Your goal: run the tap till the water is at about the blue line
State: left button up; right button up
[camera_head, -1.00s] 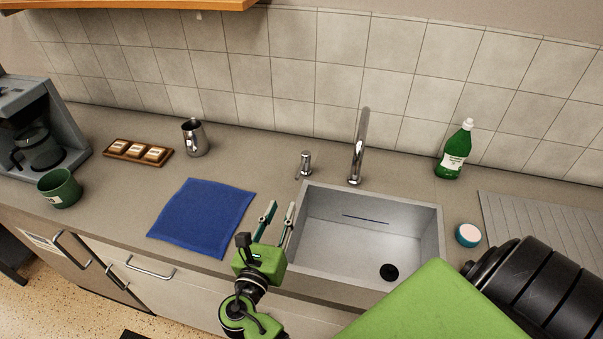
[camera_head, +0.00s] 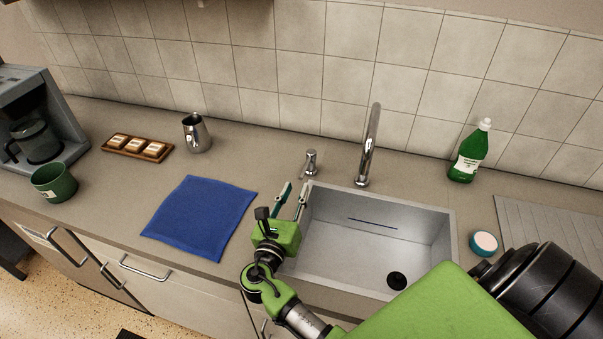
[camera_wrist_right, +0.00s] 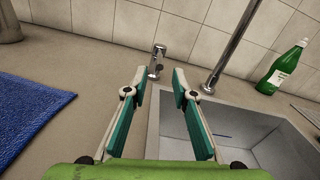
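The tap has a tall chrome spout (camera_head: 370,145) behind the sink and a separate short chrome handle (camera_head: 311,162) to its left. The grey sink (camera_head: 335,245) has a thin blue line (camera_head: 372,222) on its back wall. I see no water in it or coming from the spout. A dark round drain (camera_head: 396,281) shows on its floor; I cannot tell whether it is plugged. My right gripper (camera_head: 298,187) is open and empty near the sink's left rim. In the right wrist view its fingers (camera_wrist_right: 159,80) point toward the handle (camera_wrist_right: 155,60), apart from it. My left gripper is not in view.
A blue cloth (camera_head: 200,218) lies left of the sink. A steel jug (camera_head: 196,135), a wooden tray (camera_head: 138,147), a green mug (camera_head: 54,183) and a coffee machine (camera_head: 40,115) stand farther left. A green bottle (camera_head: 469,155) and a round sponge (camera_head: 484,243) are to the right.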

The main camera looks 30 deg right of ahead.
aim_at(302, 175)
jog(key=p+x, duration=0.1)
jog(key=x, duration=0.5)
jog(key=shift+w+d, duration=0.15)
jog(key=shift+d, duration=0.05)
jog(key=shift+c, duration=0.4)
grip_shut()
